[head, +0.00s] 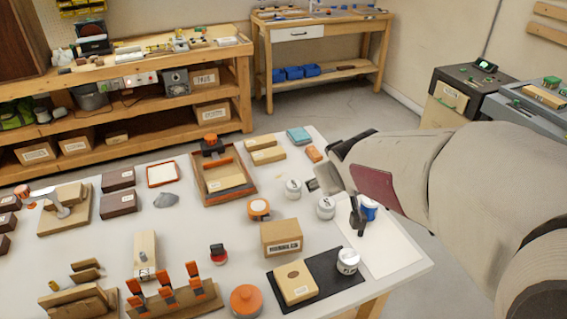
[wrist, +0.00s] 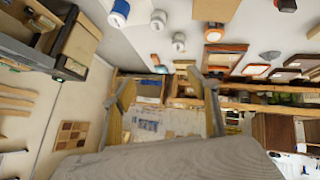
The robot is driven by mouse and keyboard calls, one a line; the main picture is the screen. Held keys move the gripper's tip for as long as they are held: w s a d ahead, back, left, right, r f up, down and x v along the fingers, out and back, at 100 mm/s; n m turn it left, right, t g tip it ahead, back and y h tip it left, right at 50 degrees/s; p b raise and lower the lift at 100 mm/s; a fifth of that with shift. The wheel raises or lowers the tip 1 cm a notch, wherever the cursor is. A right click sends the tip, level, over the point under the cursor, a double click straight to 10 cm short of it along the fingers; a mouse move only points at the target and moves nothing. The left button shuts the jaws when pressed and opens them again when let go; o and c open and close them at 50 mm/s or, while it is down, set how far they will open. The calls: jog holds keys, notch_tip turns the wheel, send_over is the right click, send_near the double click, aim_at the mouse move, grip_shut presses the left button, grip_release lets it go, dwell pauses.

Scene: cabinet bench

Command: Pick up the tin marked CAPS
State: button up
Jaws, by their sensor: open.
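Several small round tins stand on the white table. One white tin (head: 292,188) is at the middle right, a second white tin (head: 325,207) is just below my gripper in the picture, and a third white tin (head: 347,260) sits on the black mat. A blue tin (head: 368,209) is partly hidden behind a finger. Their lettering is too small to read, so I cannot tell which is CAPS. My gripper (head: 340,197) is open and empty, apparently above the table. In the wrist view my gripper (wrist: 157,76) has fingers wide apart; the blue tin (wrist: 119,12) and a white tin (wrist: 158,20) show near the top.
A cardboard box (head: 282,238) and a black mat (head: 318,281) with a tan block (head: 295,282) are in front. An orange-topped tin (head: 259,209) and a wooden tray (head: 226,183) stand to the left. A white sheet (head: 392,252) lies at the right edge, mostly clear.

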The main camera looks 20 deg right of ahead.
jog(key=w+d+f+n+t, duration=0.1)
jog(key=w+d+f, duration=0.3)
jog(key=w+d, duration=0.15)
jog(key=n+t+y, duration=0.2)
jog(key=y, duration=0.1)
send_over(333, 208)
jog(key=s, duration=0.2)
notch_tip(333, 208, down, 12)
jog(key=f+y, duration=0.1)
jog(key=f, duration=0.1)
jog(key=s+f+t+y, duration=0.1)
jog(key=f, duration=0.2)
jog(key=d+f, duration=0.1)
jog(key=f, duration=0.1)
jog(key=shift+s+f+y, duration=0.15)
jog(key=shift+f+y, duration=0.1)
jog(key=shift+y, duration=0.15)
jog(key=shift+s+a+f+t+y, duration=0.15)
jog(key=shift+s+f+t+y, duration=0.3)
jog(key=shift+f, duration=0.2)
jog(key=shift+x, duration=1.35)
jog(key=shift+f+x, duration=0.1)
jog(key=shift+x, duration=1.2)
jog(key=shift+f+x, duration=0.15)
jog(key=shift+x, duration=1.1)
